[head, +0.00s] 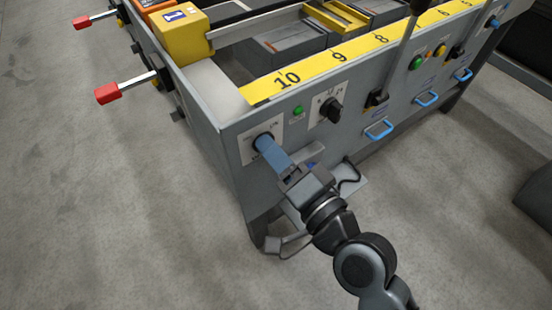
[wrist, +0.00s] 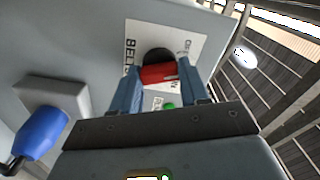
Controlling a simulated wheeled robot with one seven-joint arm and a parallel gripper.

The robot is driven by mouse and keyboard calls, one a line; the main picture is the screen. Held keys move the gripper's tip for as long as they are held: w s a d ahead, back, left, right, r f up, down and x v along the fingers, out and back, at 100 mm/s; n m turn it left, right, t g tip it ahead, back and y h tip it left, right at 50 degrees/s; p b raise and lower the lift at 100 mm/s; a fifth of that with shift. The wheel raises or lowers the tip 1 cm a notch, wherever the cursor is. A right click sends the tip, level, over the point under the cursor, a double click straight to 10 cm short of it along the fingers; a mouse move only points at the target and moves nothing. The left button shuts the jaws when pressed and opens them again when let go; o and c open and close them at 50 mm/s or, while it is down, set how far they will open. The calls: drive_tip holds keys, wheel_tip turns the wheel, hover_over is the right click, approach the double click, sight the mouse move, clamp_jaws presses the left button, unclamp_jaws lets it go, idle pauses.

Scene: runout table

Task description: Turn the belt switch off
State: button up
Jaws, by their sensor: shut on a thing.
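The belt switch is a red handle (wrist: 158,74) on a black round base (wrist: 158,56), set on a white label plate (wrist: 190,42) with partly readable "BELT" lettering in the wrist view. My gripper (wrist: 160,80) has its two blue fingers on either side of the red handle and is shut on it. In the head view my gripper (head: 270,148) reaches the white plate (head: 250,140) at the left end of the table's front panel. There the fingers hide most of the switch, so its setting cannot be read.
A green button (head: 298,111) and a black rotary knob (head: 331,109) sit right of the switch. Blue handles (head: 379,130) stick out along the panel. Red-tipped levers (head: 108,94) project from the left side. A blue knob (wrist: 42,132) shows in the wrist view.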

drive_tip(key=shift+f+n+b, duration=0.15)
drive_tip(key=shift+n+b, duration=1)
drive_tip(key=shift+n, duration=1.15)
drive_tip(key=o, duration=1.1)
drive_tip(key=shift+c, duration=0.2)
drive_tip(key=v, duration=0.7)
drive_tip(key=shift+s+d+b, duration=0.2)
drive_tip(key=shift+s+b, duration=0.15)
